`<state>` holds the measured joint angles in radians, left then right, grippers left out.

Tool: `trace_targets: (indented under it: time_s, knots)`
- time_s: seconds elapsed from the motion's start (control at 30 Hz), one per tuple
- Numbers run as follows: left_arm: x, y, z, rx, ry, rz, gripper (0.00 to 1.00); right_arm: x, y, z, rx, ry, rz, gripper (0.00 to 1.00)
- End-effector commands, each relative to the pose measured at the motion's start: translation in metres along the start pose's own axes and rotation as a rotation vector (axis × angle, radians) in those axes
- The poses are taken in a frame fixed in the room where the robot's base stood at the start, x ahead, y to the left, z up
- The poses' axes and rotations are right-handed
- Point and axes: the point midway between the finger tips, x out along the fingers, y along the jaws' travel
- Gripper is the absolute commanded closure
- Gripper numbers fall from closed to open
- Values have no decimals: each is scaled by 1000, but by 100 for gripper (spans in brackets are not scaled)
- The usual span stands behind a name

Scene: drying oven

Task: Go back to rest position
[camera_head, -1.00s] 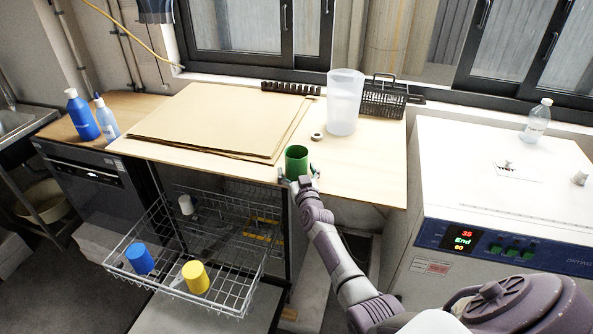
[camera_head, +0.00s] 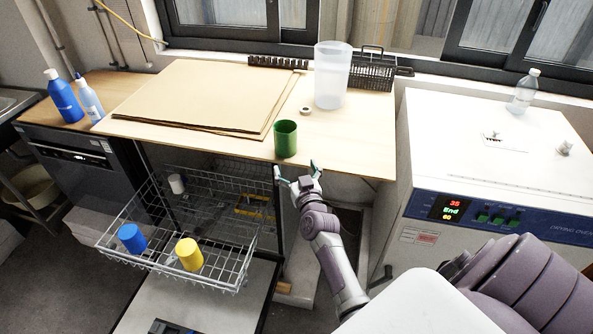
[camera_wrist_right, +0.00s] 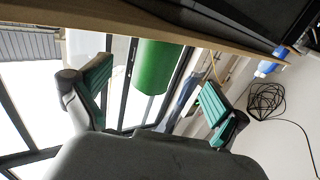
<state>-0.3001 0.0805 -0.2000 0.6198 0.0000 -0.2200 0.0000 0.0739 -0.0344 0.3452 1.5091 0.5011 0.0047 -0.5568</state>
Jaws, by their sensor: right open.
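My right gripper (camera_head: 296,174) is open and empty, just off the front edge of the wooden counter (camera_head: 345,160). A green cup (camera_head: 285,139) stands upright near that edge, slightly beyond the fingers and apart from them. In the right wrist view the green cup (camera_wrist_right: 157,66) shows beyond the two spread fingers (camera_wrist_right: 150,90), with nothing held between them. My left gripper is not in view.
An open dishwasher rack (camera_head: 215,270) holds a blue cup (camera_head: 131,238), a yellow cup (camera_head: 189,254) and a white cup (camera_head: 177,183). The drying oven (camera_head: 480,150) stands at right. Cardboard sheets (camera_head: 200,95), a clear beaker (camera_head: 331,75) and a black basket (camera_head: 372,70) occupy the counter.

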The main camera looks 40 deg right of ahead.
Motion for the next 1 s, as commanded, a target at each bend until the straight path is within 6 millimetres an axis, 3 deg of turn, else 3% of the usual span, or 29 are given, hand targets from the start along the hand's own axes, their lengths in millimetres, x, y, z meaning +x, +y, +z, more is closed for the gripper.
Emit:
trace_targets:
  time_s: [0.2,0.77,0.87,0.97,1.0]
  knots:
    - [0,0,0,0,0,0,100,-15,0,0,1,0,0,2]
    - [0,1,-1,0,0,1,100,-15,0,1,0,-2,-1,2]
    - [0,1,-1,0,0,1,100,-18,-6,17,-5,-36,-17,2]
    - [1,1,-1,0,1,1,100,-29,-20,59,-18,-121,-58,2]
    - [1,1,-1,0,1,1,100,-37,-28,82,-27,-169,-82,2]
